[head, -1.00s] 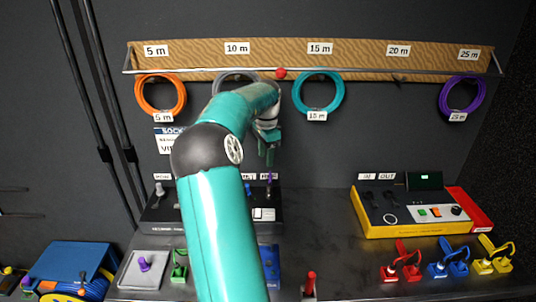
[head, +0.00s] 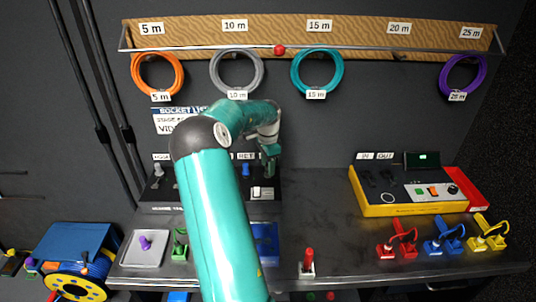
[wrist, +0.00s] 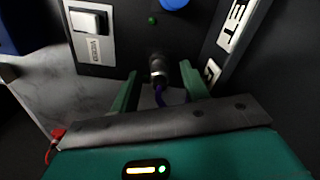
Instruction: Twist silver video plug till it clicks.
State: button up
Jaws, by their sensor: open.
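My gripper (wrist: 159,78) is open, with one green finger on each side of the plug. Whether either finger touches it I cannot tell. In the head view my gripper (head: 270,160) is at the right part of the black panel box (head: 213,205), and the plug is hidden there.
A blue plug or knob (wrist: 173,3), a white rocker switch (wrist: 88,20) and a small green light (wrist: 152,20) are close by on the panel. A yellow control box (head: 405,208) stands to the right. The counter between is mostly clear.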

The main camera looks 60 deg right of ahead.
jog(key=shift+f, duration=0.5)
jog(key=shift+c, duration=0.5)
grip_shut()
jog(key=c, duration=0.8)
grip_release()
jog(key=shift+c, duration=0.2)
jog(key=m, duration=0.3)
jog(key=shift+m, duration=0.3)
